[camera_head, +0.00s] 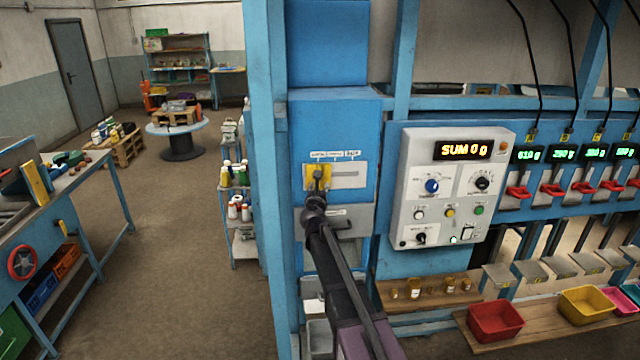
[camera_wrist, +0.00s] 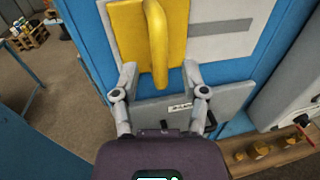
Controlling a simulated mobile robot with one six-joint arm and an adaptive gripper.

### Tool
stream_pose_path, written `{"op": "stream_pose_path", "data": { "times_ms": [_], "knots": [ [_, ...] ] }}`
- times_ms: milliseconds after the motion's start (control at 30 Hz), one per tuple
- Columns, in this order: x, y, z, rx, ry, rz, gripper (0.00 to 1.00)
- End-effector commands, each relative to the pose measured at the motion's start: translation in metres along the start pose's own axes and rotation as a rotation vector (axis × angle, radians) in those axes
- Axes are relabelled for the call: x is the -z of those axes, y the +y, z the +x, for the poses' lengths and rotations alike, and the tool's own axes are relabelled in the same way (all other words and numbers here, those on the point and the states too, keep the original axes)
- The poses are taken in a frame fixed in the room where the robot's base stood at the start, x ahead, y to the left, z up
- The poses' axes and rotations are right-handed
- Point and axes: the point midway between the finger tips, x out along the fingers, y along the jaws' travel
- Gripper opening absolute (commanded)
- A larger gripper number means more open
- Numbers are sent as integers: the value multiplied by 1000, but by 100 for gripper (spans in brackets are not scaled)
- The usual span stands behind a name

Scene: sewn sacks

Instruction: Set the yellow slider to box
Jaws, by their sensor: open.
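The yellow slider (camera_head: 311,184) sits at the left end of a light plate (camera_head: 345,180) with a horizontal grey slot, on the blue cabinet. It also fills the upper middle of the wrist view (camera_wrist: 127,35), with a raised upright handle (camera_wrist: 157,45). Several small labels (camera_head: 335,155) stand above the plate, too small to read surely. My gripper (camera_head: 318,178) is in front of the slider and partly hides it. In the wrist view my gripper (camera_wrist: 159,74) is open, with one fingertip on each side of the handle's lower end. Whether either finger touches the handle cannot be told.
Below the plate is a grey drawer-like panel (camera_head: 345,222), close under my fingers. A grey control box (camera_head: 450,190) with knobs and a lit display stands to the right. The slot right of the slider is clear. Blue posts (camera_head: 270,150) flank the cabinet.

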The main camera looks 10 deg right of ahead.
Motion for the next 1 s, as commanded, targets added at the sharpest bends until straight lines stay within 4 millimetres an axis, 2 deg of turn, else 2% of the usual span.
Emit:
{"op": "stream_pose_path", "data": {
  "times_ms": [33, 233, 667, 700, 800, 900, 1000],
  "knots": [
    [0, 0, 10, 1, 0, 0, 57],
    [0, 0, 27, 1, 0, 0, 57],
    [0, 0, 32, 0, 0, 0, 57],
    [0, 0, 32, 0, 0, 0, 54],
    [0, 0, 32, 0, 0, 0, 24],
    [0, 0, 32, 1, 0, 0, 0],
    [0, 0, 32, 1, 0, 0, 0]
  ]
}}
